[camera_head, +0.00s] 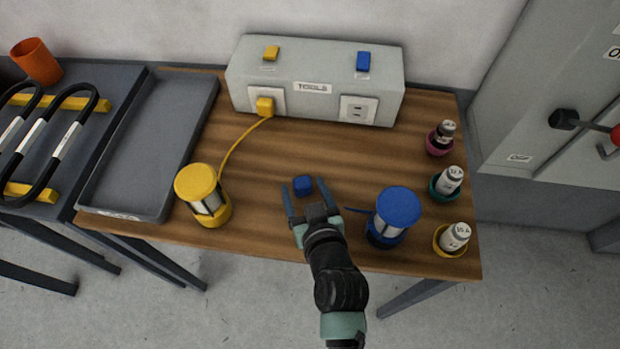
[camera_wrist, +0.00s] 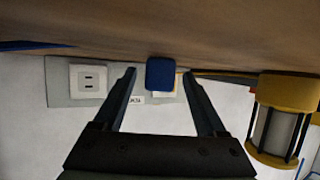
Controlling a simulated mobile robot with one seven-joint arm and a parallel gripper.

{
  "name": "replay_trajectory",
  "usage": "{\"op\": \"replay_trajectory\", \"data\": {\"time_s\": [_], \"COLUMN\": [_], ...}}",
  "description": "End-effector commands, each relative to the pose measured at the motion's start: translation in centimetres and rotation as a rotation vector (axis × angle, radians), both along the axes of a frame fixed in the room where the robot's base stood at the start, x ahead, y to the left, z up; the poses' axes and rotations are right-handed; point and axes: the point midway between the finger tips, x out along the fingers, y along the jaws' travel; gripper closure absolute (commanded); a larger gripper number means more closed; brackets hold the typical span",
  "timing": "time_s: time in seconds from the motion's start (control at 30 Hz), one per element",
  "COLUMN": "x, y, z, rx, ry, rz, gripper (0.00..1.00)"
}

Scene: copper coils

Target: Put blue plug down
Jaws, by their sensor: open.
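The blue plug (camera_head: 303,186) lies on the wooden table (camera_head: 270,160), just in front of my gripper (camera_head: 304,196). In the wrist view the blue plug (camera_wrist: 160,74) shows between and beyond the tips of my gripper (camera_wrist: 158,80). The jaws are open, with a gap visible on each side of the plug. The blue lantern (camera_head: 394,214) stands to the right of my gripper, and a short blue cable end shows at its left side. The rest of that cable is hidden in the head view.
A grey socket box (camera_head: 315,110) stands at the back, with a yellow plug (camera_head: 265,106) in its left socket; its right socket (camera_head: 358,109) is empty. A yellow lantern (camera_head: 203,195) stands left. A grey tray (camera_head: 150,150) and several small bottles (camera_head: 448,181) flank the table.

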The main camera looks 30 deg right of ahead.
Motion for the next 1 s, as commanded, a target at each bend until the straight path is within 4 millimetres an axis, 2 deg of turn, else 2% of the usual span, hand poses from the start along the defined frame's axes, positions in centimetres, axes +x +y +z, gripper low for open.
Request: {"op": "replay_trajectory", "data": {"time_s": [0.13,0.4,0.63,0.8,1.0], "x": [-0.3,-5.3,-8.9,-10.3,-10.8], "y": [0.1,1.2,1.9,2.2,2.2], "z": [1.5,3.2,4.8,5.4,5.7], "rx": [0.001,0.0,0.0,-0.001,0.0], "ry": [0.0,0.001,0.001,0.0,-0.001], "rz": [0.0,0.001,0.001,0.001,0.0], "gripper": [0.26,0.26,0.26,0.26,0.26]}}
